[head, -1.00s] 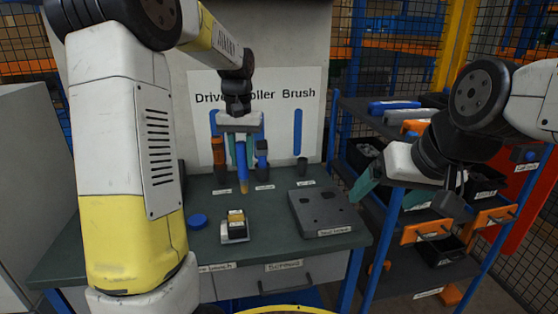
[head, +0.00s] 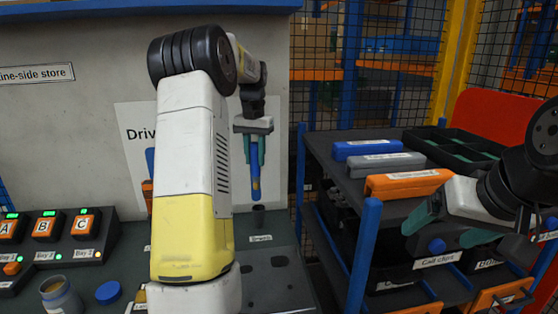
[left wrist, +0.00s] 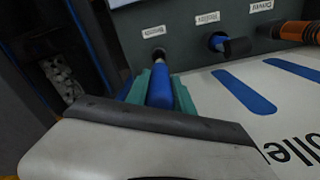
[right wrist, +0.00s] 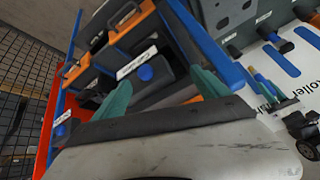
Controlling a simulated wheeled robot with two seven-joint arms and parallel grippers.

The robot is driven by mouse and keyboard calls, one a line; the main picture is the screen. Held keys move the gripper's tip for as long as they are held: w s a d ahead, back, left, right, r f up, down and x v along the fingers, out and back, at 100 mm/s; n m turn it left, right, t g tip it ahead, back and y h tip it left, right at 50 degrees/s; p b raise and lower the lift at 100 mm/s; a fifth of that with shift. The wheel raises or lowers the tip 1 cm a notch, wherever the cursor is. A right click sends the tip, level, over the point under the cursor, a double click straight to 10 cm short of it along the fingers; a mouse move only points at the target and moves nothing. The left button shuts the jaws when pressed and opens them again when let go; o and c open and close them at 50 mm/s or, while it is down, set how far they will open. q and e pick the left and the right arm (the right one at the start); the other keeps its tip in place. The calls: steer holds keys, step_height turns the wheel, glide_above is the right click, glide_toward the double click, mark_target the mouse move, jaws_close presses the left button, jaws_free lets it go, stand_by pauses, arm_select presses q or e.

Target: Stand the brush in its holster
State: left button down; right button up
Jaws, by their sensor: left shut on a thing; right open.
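The brush (head: 255,170) has a blue handle and a tan tip. It hangs upright, tip down, in my left gripper (head: 253,140), which is shut on its handle. In the head view the tip shows just above the dark holster (head: 258,214) at the bench's right back, seemingly apart from it. In the left wrist view the blue handle (left wrist: 160,86) sits between the teal fingers (left wrist: 160,78), in line with the end holster; contact there is unclear. My right gripper (head: 446,228) is open and empty by the shelf rack; its spread fingers show in the right wrist view (right wrist: 162,92).
The left wrist view shows a black-ended tool (left wrist: 237,46) and an orange tool (left wrist: 300,32) along the same row. A shelf rack (head: 372,215) with bins stands right. My left arm hides the middle bench.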

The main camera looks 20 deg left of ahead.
mark_target(257, 173)
arm_select(q)
steer(key=shift+w+f, duration=0.1)
steer(key=shift+w, duration=0.2)
steer(key=shift+f, duration=2.9)
step_height(257, 173, down, 8)
steer(key=shift+f, duration=0.2)
steer(key=c, duration=1)
jaws_free()
